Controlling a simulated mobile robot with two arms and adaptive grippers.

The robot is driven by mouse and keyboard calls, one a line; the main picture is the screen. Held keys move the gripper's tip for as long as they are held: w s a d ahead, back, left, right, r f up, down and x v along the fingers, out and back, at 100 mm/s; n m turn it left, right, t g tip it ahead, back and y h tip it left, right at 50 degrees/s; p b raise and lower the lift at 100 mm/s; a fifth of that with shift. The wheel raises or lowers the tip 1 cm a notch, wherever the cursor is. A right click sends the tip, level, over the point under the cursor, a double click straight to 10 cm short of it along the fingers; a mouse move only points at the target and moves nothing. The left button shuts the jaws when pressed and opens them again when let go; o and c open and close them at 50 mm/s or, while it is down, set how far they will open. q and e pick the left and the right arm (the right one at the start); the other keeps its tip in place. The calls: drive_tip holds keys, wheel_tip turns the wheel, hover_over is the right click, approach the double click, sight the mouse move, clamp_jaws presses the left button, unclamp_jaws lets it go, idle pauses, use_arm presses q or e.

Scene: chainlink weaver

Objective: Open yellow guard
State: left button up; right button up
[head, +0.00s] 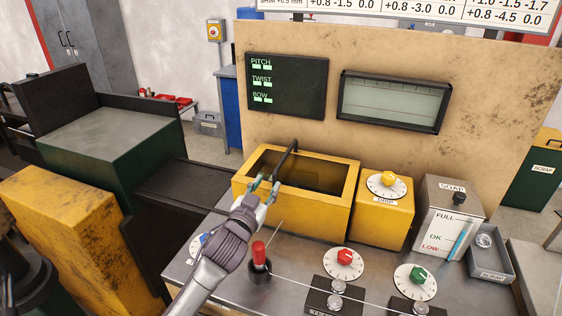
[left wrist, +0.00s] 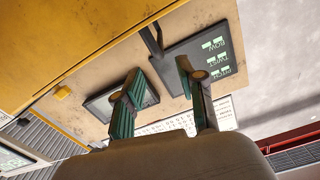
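The yellow guard (head: 298,210) is a box on the grey bench with a dark rectangular opening or window in its top. A black bar handle (head: 286,160) slants over it; the dark bar also shows in the left wrist view (left wrist: 152,42). My left gripper (head: 266,187) is at the guard's front left top edge, near the handle's lower end. In the left wrist view its greenish fingers (left wrist: 159,72) are apart, with the bar seen beyond and between their tips. I cannot tell whether they touch it. My right gripper is not in view.
A red-knobbed lever (head: 259,254) stands close to my left wrist. A yellow drip box (head: 385,210), a soap tank (head: 448,217) and red (head: 344,263) and green (head: 416,280) dials are to the right. A tan panel (head: 300,120) rises behind the guard.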

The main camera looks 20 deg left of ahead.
sight(275, 172)
use_arm(q)
drive_tip(key=w+p, duration=0.1)
drive_tip(key=w, duration=0.5)
drive_tip(key=shift+d+r, duration=0.1)
drive_tip(key=shift+d, duration=0.05)
drive_tip(key=w, duration=0.4)
drive_tip(key=shift+p, duration=0.3)
drive_tip(key=shift+w, duration=0.35)
drive_tip(key=shift+c, duration=0.7)
drive_tip(key=c, duration=0.5)
clamp_jaws()
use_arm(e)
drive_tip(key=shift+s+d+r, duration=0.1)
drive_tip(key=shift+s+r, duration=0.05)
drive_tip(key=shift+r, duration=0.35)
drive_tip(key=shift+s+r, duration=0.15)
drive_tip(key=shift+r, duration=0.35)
